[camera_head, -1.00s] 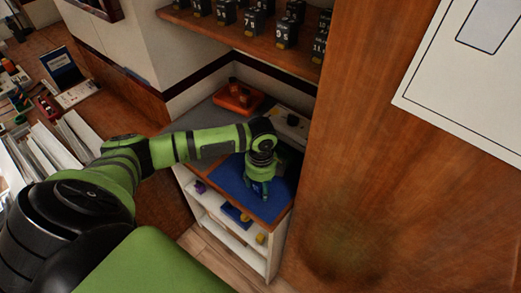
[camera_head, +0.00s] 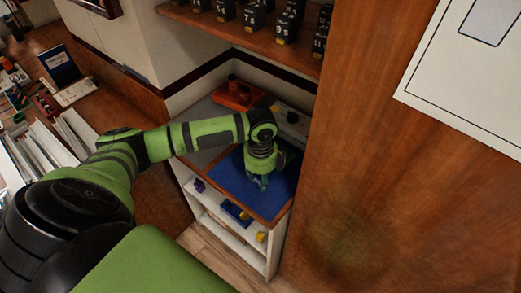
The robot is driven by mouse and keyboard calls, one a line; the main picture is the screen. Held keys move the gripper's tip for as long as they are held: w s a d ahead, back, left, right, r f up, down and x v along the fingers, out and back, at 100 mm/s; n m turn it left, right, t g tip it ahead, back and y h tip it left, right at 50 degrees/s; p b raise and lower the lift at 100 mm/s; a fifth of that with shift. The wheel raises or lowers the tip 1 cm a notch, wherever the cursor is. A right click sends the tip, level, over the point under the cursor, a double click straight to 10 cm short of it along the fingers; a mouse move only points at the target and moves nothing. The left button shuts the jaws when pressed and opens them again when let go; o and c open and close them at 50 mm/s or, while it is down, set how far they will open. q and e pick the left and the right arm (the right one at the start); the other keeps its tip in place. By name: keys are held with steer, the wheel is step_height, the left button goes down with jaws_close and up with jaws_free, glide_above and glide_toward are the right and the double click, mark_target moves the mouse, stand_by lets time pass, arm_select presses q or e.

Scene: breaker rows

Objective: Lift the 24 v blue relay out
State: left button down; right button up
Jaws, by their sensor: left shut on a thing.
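My left gripper (camera_head: 261,182) points down over the blue mat (camera_head: 233,183) on top of the low cabinet. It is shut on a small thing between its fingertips. The fingers and the small size hide most of that thing, and I cannot read a label or be sure of its colour. I cannot make out the 24 v blue relay for certain anywhere else in the view. My right gripper does not show.
An orange device (camera_head: 238,96) and a pale strip (camera_head: 291,121) lie behind the mat. Black numbered blocks (camera_head: 254,17) stand on the shelf above. A wooden panel (camera_head: 390,170) closes the right side. Below, the white cabinet holds a blue tray (camera_head: 237,212).

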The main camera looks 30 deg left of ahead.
arm_select(q)
steer(key=shift+r+b, duration=0.3)
steer(key=shift+r, duration=0.65)
steer(key=s+d+r+p, duration=0.5)
steer(key=s+d+r, duration=0.2)
steer(key=s+r, duration=0.2)
step_height(320, 180, up, 3)
steer(key=shift+s+f, duration=0.1)
steer(key=shift+s, duration=0.05)
steer(key=shift+a, duration=0.1)
stand_by(0.4)
